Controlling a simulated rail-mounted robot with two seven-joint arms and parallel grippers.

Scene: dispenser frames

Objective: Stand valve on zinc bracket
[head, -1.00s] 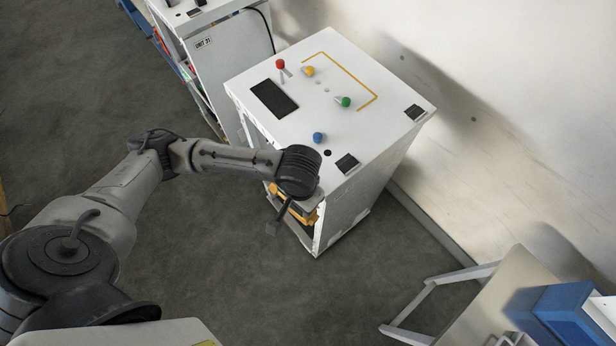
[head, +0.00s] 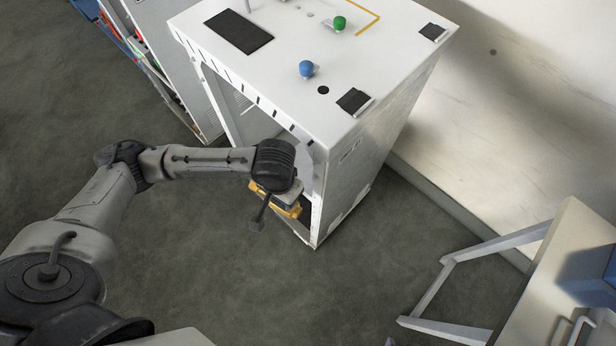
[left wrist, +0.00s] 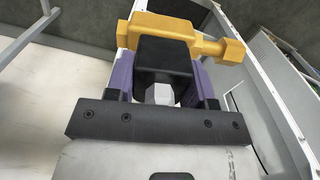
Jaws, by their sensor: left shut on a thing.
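The valve (left wrist: 185,38), a yellow body with a black block below it, sits between the purple fingers of my left gripper (left wrist: 160,84) in the left wrist view. The gripper is shut on it. In the head view the yellow part of the valve (head: 287,208) shows below my dark wrist, in front of the open side of a white cabinet (head: 345,180). The wrist hides much of the gripper and valve there. I cannot make out the zinc bracket in either view. My right gripper is not in view.
The cabinet top carries a blue knob (head: 306,69), a green knob (head: 339,23) and a dark panel (head: 239,31). Its front post stands close to the right of my left wrist. A white-legged table (head: 550,270) is at lower right. The floor between is clear.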

